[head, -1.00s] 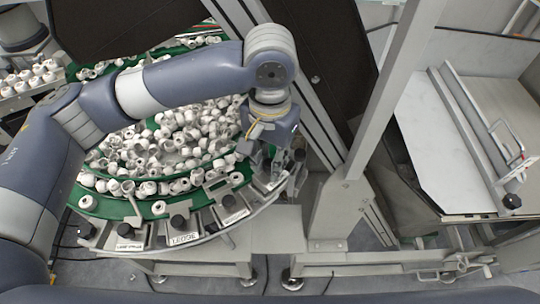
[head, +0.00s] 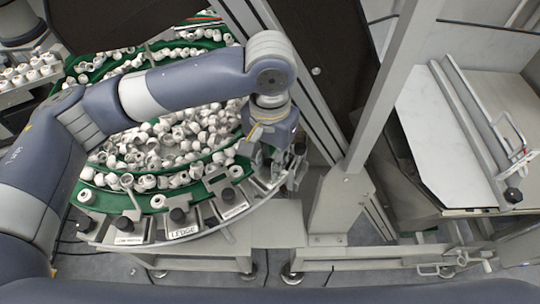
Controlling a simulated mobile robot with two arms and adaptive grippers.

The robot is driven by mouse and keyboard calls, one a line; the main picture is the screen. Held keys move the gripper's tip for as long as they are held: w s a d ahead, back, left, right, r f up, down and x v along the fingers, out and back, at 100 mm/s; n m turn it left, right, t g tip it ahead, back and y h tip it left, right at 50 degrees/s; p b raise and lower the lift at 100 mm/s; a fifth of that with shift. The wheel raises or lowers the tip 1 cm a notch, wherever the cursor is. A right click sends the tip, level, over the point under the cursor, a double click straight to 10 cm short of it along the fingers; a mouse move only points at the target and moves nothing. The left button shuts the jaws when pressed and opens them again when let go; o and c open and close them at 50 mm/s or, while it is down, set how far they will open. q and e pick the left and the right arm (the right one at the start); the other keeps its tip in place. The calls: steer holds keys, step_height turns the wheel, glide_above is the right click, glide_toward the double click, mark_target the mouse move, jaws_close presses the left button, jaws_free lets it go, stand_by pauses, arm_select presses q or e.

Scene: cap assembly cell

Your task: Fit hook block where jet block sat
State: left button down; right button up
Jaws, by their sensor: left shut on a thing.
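My left gripper (head: 266,160) points down over the right end of the row of stations on the front rim of the round green-and-grey table. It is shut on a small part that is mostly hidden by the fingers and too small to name. I cannot tell whether that part touches a station. The stations carry black knobs, such as one at the labelled LEDGE station (head: 184,229). I cannot pick out the hook block or the jet block by look. My right gripper is out of view.
Many white caps (head: 165,145) fill the round table. A grey upright post (head: 372,110) stands close to the right of my left gripper. A grey bench with a metal handle (head: 508,140) is at the far right. Another group of white caps (head: 30,70) is at the far left.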

arm_select(q)
steer(key=shift+f, duration=0.25)
steer(key=c, duration=1.3)
jaws_free()
step_height(320, 180, up, 12)
